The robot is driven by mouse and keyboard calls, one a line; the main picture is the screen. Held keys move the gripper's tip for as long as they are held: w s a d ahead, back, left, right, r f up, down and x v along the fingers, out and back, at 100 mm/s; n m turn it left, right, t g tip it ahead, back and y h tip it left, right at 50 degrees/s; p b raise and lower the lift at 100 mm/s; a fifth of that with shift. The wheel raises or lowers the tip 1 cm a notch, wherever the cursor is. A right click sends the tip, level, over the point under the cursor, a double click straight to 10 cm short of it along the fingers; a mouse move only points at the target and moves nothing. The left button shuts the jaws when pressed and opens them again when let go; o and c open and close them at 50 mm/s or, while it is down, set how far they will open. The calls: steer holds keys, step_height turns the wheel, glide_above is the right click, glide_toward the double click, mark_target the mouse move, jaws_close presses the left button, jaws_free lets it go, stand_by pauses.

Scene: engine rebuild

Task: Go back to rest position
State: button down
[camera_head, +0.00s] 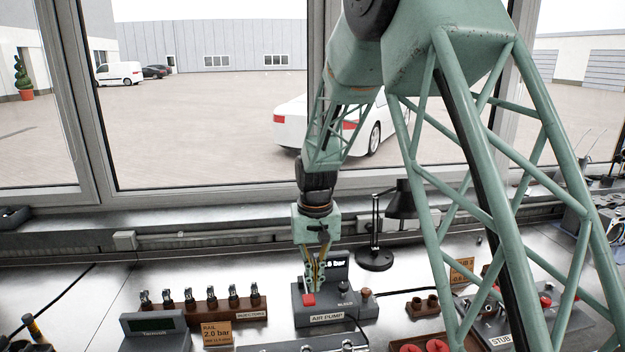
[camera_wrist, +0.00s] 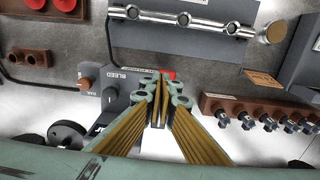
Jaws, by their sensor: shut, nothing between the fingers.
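My green arm reaches down from the upper right.
A wooden injector rack (camera_head: 254,303) stands left of the pump, with a "RAIL 2.0 bar" card (camera_head: 217,333) in front. A black desk lamp (camera_head: 375,258) stands behind the pump. A metal rail (camera_wrist: 180,19) lies near. The window frame (camera_head: 92,140) rises behind the bench.

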steer(key=s+d+r+t+b, duration=0.1)
steer(key=s+d+r+b, duration=0.1)
steer(key=s+d+r, duration=0.6)
steer(key=s+d+r+t+b, duration=0.15)
steer(key=s+d+r, duration=0.35)
steer(key=s+r, duration=0.65)
steer(key=s+d+b, duration=0.2)
steer(key=s+d, duration=0.1)
steer(key=s, duration=1)
steer(key=s+d+m+t+b, duration=0.1)
steer(key=s+d+b, duration=0.2)
steer(key=s, duration=1.1)
steer(key=shift+s+d+f+m, duration=0.2)
steer(key=shift+d+f+m, duration=0.15)
steer(key=shift+d, duration=0.15)
